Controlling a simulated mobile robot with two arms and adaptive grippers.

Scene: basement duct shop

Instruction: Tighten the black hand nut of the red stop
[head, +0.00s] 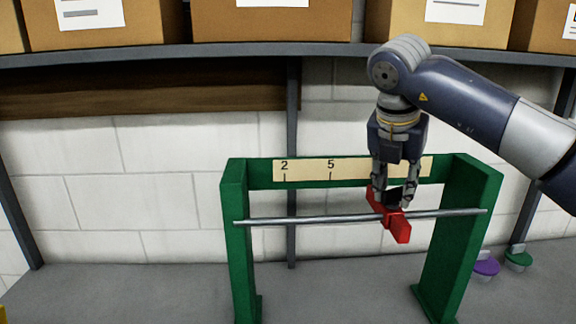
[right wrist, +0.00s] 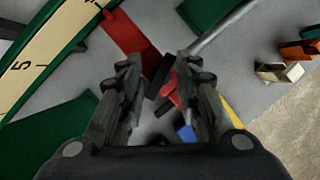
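The red stop (head: 402,230) sits on a thin metal rod (head: 300,220) in a green frame, right of the rod's middle. It also shows in the right wrist view (right wrist: 125,35). Its black hand nut (head: 394,196) is on top, partly covered by the fingers; in the right wrist view a dark piece (right wrist: 158,80) that looks like the nut lies between the fingers. My right gripper (head: 393,202) points down over the stop, one finger on each side of the nut. In the right wrist view the fingers (right wrist: 160,72) are spread, with visible gaps. My left gripper is not in view.
The green frame (head: 237,240) has two posts and a top bar with a numbered scale (head: 305,170) behind the gripper. A shelf (head: 200,52) with boxes (head: 270,22) runs above. Purple (head: 486,268) and green (head: 519,260) items stand at the right. The bench left of the frame is mostly clear.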

